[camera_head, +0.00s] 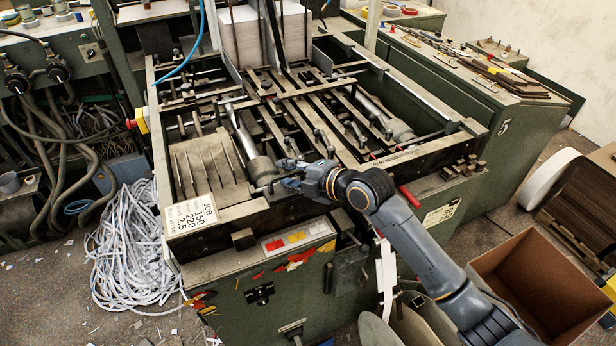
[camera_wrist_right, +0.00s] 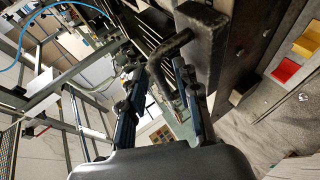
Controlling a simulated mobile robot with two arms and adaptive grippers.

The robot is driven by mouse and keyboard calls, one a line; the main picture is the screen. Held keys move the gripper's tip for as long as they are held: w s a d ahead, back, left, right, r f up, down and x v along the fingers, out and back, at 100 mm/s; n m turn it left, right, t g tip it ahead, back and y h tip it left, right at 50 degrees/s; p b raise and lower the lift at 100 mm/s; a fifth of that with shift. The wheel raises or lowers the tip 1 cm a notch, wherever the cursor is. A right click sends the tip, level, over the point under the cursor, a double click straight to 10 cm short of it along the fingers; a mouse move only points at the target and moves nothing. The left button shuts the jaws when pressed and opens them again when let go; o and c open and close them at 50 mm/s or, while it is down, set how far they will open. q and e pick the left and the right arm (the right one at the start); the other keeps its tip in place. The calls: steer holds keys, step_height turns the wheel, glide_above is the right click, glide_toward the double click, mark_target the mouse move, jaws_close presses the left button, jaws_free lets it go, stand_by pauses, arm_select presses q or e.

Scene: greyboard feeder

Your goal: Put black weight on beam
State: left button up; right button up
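In the right wrist view a dark block (camera_wrist_right: 208,42) with a bent metal rod (camera_wrist_right: 160,62) is close in front of my right gripper (camera_wrist_right: 155,80). I cannot tell for sure that this block is the black weight. The gripper's two fingers stand apart, with the rod's bend in view between them; contact is not clear. In the head view my right gripper (camera_head: 280,184) is over the front part of the green machine, beside a grey cylinder (camera_head: 262,170). The dark front beam (camera_head: 400,157) runs behind the wrist. My left gripper is not in view.
Small dark blocks (camera_head: 462,171) sit at the machine's front right. A red handle (camera_head: 410,196) sticks out near my right arm. An open cardboard box (camera_head: 535,275) and a pile of white strips (camera_head: 130,245) are on the floor.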

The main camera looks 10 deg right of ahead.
steer(key=b+v, duration=0.2)
steer(key=v, duration=0.9)
steer(key=shift+a, duration=0.1)
stand_by(1.8)
